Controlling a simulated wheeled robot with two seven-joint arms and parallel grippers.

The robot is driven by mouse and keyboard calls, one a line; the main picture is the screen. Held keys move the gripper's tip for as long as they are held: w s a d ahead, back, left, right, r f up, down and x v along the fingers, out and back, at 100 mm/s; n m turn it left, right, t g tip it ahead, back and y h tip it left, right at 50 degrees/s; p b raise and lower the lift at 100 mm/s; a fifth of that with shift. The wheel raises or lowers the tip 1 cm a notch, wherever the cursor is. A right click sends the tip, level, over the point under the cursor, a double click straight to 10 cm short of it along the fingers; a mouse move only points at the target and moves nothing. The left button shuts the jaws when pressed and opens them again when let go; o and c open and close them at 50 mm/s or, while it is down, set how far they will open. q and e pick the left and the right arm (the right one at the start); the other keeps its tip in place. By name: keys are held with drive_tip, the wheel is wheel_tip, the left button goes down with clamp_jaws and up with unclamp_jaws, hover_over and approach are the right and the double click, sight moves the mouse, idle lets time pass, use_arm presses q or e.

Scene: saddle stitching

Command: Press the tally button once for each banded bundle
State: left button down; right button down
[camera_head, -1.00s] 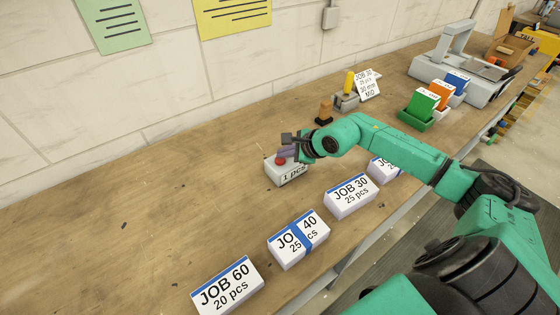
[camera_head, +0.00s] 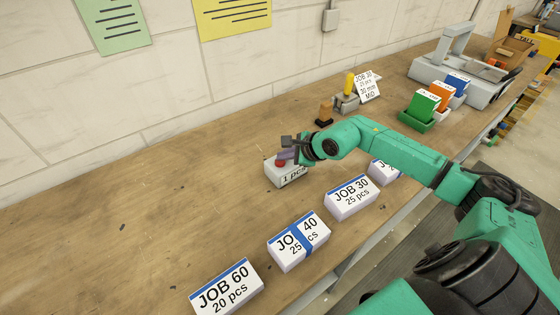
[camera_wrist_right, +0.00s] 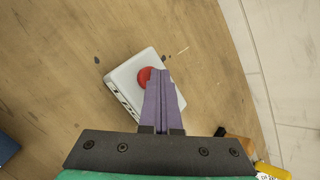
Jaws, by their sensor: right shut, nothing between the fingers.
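The JOB 60 bundle (camera_head: 228,289) and JOB 30 bundle (camera_head: 351,198) show no such band. A further bundle (camera_head: 383,173) is partly hidden by my right arm. My left gripper is out of view.
A stand with a JOB 30 card (camera_head: 367,87) and a dark stamp-like object (camera_head: 325,113) stand behind the box. Green, orange and blue bins (camera_head: 424,104) and a grey machine (camera_head: 455,70) are farther right. The bench's left is clear.

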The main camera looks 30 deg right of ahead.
sight(284, 163)
drive_tip(key=shift+f, duration=0.3)
idle(0.4)
drive_tip(key=shift+r, duration=1)
drive_tip(key=shift+r+p, duration=1.35)
drive_tip(key=shift+r, duration=1.2)
drive_tip(key=shift+f, duration=0.1)
